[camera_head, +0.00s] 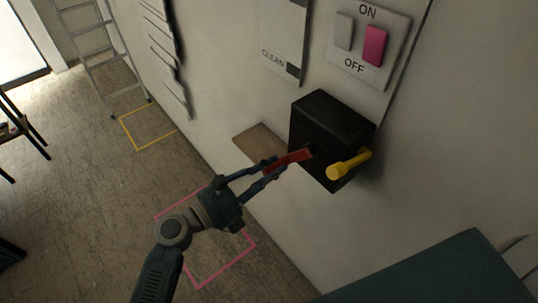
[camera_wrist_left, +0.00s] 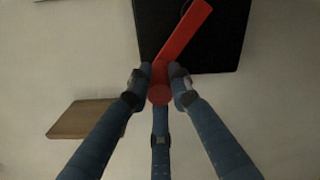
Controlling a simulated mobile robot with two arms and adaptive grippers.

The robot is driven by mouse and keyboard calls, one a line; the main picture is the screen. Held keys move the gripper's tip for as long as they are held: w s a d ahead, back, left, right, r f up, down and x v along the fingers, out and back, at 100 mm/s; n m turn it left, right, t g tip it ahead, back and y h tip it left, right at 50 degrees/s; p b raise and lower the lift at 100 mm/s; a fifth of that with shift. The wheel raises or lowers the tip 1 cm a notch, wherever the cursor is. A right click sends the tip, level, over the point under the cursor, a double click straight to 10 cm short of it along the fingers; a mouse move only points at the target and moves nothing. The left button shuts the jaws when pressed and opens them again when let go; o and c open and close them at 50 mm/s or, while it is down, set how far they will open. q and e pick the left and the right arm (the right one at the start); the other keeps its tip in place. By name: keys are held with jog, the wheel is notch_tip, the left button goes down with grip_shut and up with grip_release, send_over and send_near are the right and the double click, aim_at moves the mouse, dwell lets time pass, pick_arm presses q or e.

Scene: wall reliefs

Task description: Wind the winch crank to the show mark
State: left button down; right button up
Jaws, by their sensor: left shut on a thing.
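A black winch box (camera_head: 331,131) is fixed to the wall. A red crank (camera_head: 290,160) sticks out from its left face. A yellow lever (camera_head: 349,165) is on its front right side. My left gripper (camera_head: 272,166) is shut on the red crank. In the left wrist view the fingers (camera_wrist_left: 159,88) close around the crank's round end, and the crank's red arm (camera_wrist_left: 183,38) slants up to the right across the black box (camera_wrist_left: 228,38). No show mark can be made out. My right gripper is not in view.
A brown wooden shelf (camera_head: 261,143) juts from the wall just left of the box. A panel with a grey and a pink switch (camera_head: 375,46) is above. A ladder (camera_head: 100,55) leans at the back left. Pink (camera_head: 229,268) and yellow (camera_head: 136,148) outlines mark the floor.

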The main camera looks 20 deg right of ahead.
pick_arm(q)
jog(key=shift+s+d+f+n+p, duration=0.15)
jog(key=shift+s+f+n+p, duration=0.15)
jog(key=shift+s+n+p, duration=0.1)
jog(key=shift+f, duration=0.1)
jog(key=c, duration=1.6)
grip_release()
jog(key=shift+o, duration=0.2)
jog(key=v, duration=1.2)
